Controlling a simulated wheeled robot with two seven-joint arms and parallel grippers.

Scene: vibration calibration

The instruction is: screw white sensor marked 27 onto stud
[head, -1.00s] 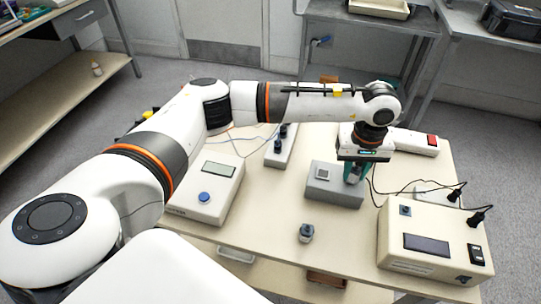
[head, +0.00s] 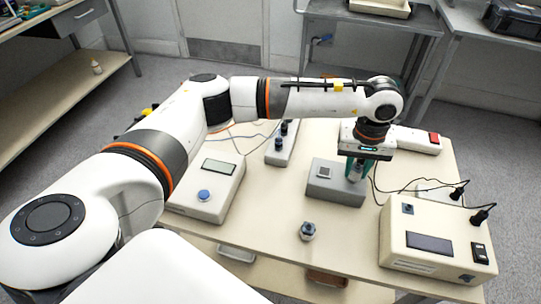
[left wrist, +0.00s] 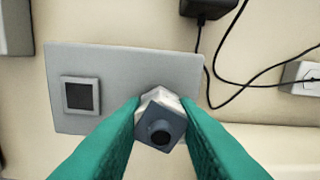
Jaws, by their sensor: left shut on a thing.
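My left gripper (head: 356,171) is over the right end of a grey block (head: 325,190). In the left wrist view its green fingers (left wrist: 160,127) are shut on a sensor (left wrist: 161,128) with a pale faceted body and a blue-grey top with a dark round socket. The sensor is at the lower right part of the block (left wrist: 115,62). No number is readable on it, and the stud is hidden, so I cannot tell whether they touch. Another sensor with a blue top (head: 307,231) stands on the table near the front. My right gripper is not in view.
A meter with a blue knob (head: 210,188) stands left on the table (head: 265,235). A beige box with a dark screen (head: 435,240) and black cables stands right. A strip with dark fittings (head: 282,145) and a power strip (head: 415,140) lie behind.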

